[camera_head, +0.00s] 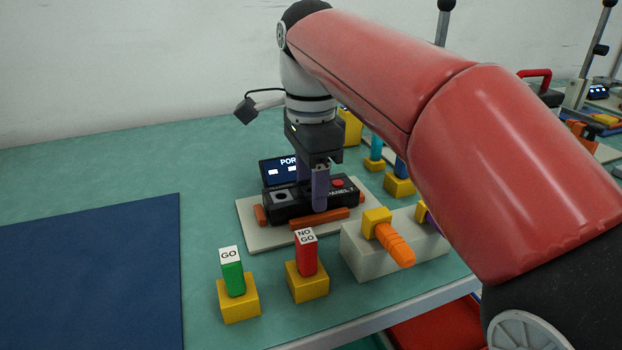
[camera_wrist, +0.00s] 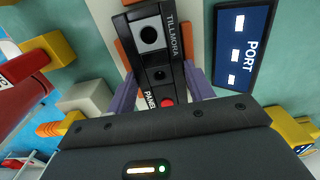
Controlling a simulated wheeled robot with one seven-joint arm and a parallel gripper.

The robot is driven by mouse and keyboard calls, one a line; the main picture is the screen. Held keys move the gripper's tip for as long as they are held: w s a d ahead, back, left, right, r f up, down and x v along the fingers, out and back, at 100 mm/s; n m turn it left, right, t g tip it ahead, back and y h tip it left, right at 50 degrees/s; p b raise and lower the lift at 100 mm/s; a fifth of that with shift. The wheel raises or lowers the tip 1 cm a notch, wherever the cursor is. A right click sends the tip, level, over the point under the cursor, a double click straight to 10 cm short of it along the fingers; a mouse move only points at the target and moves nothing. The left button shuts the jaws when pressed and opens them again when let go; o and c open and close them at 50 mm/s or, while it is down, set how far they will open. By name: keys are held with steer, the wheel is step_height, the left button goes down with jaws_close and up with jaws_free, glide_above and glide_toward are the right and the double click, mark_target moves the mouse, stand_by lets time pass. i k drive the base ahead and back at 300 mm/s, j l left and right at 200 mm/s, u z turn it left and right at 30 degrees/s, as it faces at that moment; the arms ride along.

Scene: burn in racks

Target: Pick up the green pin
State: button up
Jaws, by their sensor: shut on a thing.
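The green pin (camera_head: 233,278), with a white cap marked GO, stands upright in a yellow block (camera_head: 239,302) at the front left of the bench. My gripper (camera_head: 318,192) is away from it, farther back and to the right. Its purple fingers are shut on a black panel box (camera_head: 288,208), one on each long side. The wrist view shows the box (camera_wrist: 158,62) between the fingers. The box is at the pale plate (camera_head: 256,236) with orange strips; I cannot tell if it is lifted. The green pin cannot be made out in the wrist view.
A red pin (camera_head: 306,258) marked NO GO stands in a yellow block right of the green pin. A grey block (camera_head: 360,262) with an orange-handled tool (camera_head: 396,246) is farther right. A small screen (camera_head: 277,171) stands behind the box. A dark blue mat (camera_head: 90,275) lies clear at left.

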mark_target(231, 262)
steer(key=k, duration=1)
